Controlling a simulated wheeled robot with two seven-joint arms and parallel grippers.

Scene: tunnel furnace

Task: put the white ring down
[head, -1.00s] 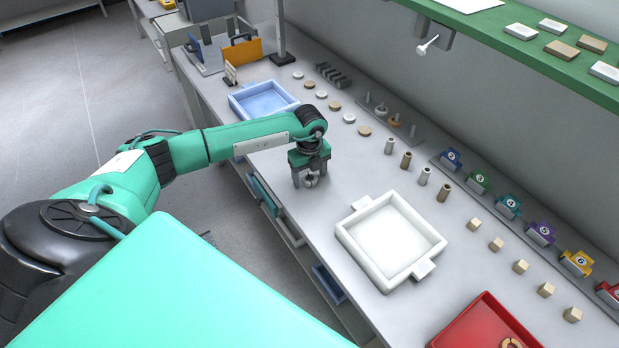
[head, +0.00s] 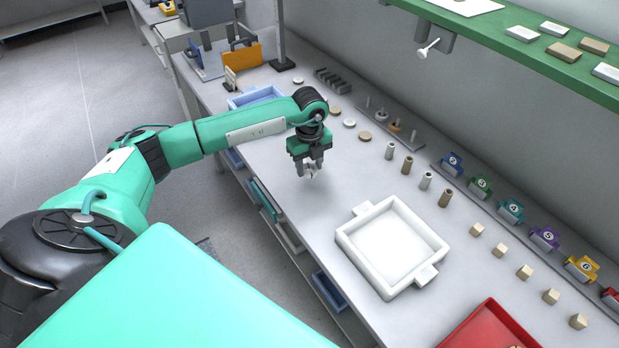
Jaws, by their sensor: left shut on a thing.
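My left gripper (head: 309,170) points down above the grey bench, left of the white square tray. It is shut on the white ring (head: 311,173), a small pale piece showing between the fingertips. The fingers hide most of the ring. The ring appears a little above the bench top, though the exact gap is hard to judge. My right gripper is not in view.
The white tray (head: 353,237) is empty. A blue tray (head: 238,101) lies behind my left arm, and a red tray (head: 470,330) is at the lower right. A peg board (head: 412,138), small cylinders and blocks line the back. Bench around the gripper is clear.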

